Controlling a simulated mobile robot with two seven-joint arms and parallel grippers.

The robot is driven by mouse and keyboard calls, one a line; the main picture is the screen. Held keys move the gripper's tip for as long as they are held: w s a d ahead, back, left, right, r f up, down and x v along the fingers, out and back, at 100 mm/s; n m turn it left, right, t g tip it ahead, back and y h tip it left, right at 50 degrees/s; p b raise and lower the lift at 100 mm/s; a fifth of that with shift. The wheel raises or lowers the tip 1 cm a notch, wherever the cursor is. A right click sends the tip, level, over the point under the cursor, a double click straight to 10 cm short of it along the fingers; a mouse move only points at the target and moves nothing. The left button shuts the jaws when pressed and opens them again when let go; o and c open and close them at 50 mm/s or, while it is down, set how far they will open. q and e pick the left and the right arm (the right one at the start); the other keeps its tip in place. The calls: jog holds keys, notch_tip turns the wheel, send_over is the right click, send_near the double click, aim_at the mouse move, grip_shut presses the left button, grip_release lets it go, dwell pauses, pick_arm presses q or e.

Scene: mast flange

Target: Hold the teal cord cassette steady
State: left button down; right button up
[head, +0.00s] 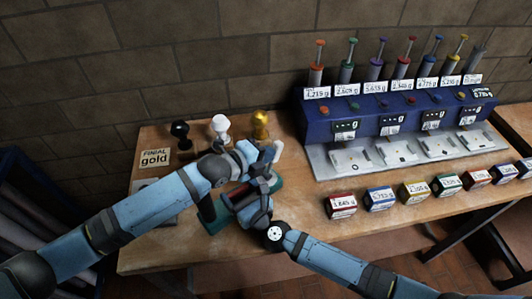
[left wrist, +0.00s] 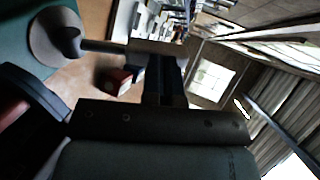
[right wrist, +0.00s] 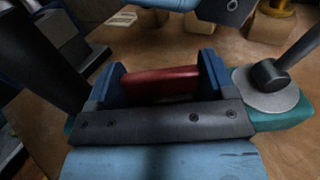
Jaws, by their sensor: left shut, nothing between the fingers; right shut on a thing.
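The teal cord cassette (head: 214,224) lies on the bench, mostly hidden by my arms in the head view. In the right wrist view its teal base (right wrist: 285,120) shows beside a grey disc with a black knob. My right gripper (right wrist: 160,84) is shut on a dark red bar-shaped part (right wrist: 160,80) that sits over the teal base. My left gripper (left wrist: 168,88) is shut and empty. In the left wrist view a dark rod runs from the grey disc (left wrist: 55,36) towards its fingertips; I cannot tell whether they touch. The left fingertips are hard to make out in the head view.
Black (head: 180,133), white (head: 220,127) and gold (head: 260,125) finials stand at the back behind a "FINIAL gold" card (head: 155,158). A blue dispenser rack (head: 380,120) stands at the back right. Several labelled boxes (head: 341,205) line the front right.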

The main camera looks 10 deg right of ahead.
aim_at(275, 149)
pick_arm(q)
jog(key=shift+d, duration=0.1)
jog(key=shift+w+d+r+g+y, duration=0.1)
jog(key=shift+w+d+g+y, duration=0.3)
jog(key=shift+y, duration=0.2)
jog(key=shift+w+d+f+g+y, duration=0.1)
jog(key=shift+w+d+g+y, duration=0.1)
jog(key=shift+d+y, duration=0.25)
jog(key=shift+w+d+f+g+y, duration=0.1)
jog(key=shift+w+d+g+y, duration=0.1)
jog(key=shift+d+y, duration=0.25)
jog(key=d+y, duration=0.1)
jog(key=w+d+f+g+y, duration=0.1)
jog(key=shift+y, duration=0.3)
jog(key=shift+w+d+f+g, duration=0.2)
jog(key=shift+d+f+g, duration=0.15)
jog(key=shift+f, duration=0.1)
pick_arm(e)
jog(key=shift+s+a, duration=0.1)
pick_arm(q)
jog(key=d+r+v, duration=0.1)
jog(key=v, duration=1.3)
jog(key=shift+w+d, duration=0.15)
jog(key=shift+w, duration=0.1)
